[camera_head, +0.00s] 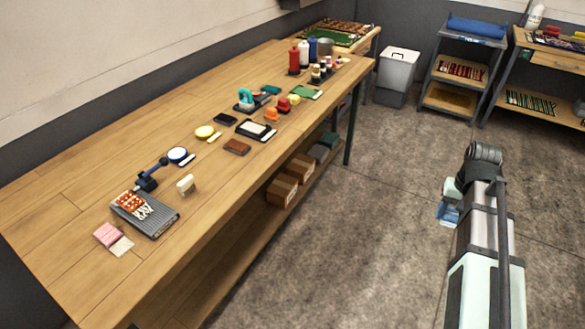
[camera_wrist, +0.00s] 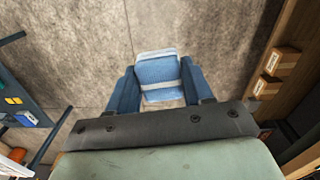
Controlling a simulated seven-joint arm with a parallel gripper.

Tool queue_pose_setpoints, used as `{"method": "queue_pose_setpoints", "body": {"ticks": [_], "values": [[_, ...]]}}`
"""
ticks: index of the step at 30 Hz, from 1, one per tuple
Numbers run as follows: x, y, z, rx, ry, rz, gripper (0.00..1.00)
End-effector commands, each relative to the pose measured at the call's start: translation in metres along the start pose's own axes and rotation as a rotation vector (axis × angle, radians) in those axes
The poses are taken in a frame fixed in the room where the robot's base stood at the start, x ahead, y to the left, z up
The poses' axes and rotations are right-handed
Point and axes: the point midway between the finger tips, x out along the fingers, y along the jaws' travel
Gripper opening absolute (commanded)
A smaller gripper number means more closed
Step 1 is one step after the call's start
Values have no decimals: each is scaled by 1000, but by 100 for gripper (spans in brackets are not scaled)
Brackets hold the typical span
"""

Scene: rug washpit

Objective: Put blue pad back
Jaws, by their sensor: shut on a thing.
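My gripper (camera_wrist: 158,68) is shut on the blue pad (camera_wrist: 159,80), one finger at each side of it. In the wrist view the pad is a blue block with a pale band across it and a whitish far edge. It is held above bare concrete floor, with no surface close under it. In the head view my gripper (camera_head: 448,200) is at the right, out over the floor and apart from the long table. The pad (camera_head: 449,214) shows there only as a small blue patch, partly hidden by my arm.
A long wooden table (camera_head: 70,205) at the left carries pads, bottles and small tools, with cartons (camera_head: 282,190) on its lower shelf. A grey bin (camera_head: 398,70), a cart with a blue roll (camera_head: 477,27) and another bench (camera_head: 540,45) stand behind. The floor between is clear.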

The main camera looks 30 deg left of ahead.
Motion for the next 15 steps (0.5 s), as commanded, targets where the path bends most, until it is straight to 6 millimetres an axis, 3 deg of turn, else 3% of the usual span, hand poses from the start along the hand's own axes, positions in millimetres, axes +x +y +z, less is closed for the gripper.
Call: {"method": "queue_pose_setpoints", "body": {"ticks": [1,15], "values": [[0,-17,0,-28,1,0,26],[-7,-155,7,-249,9,-2,26]]}}
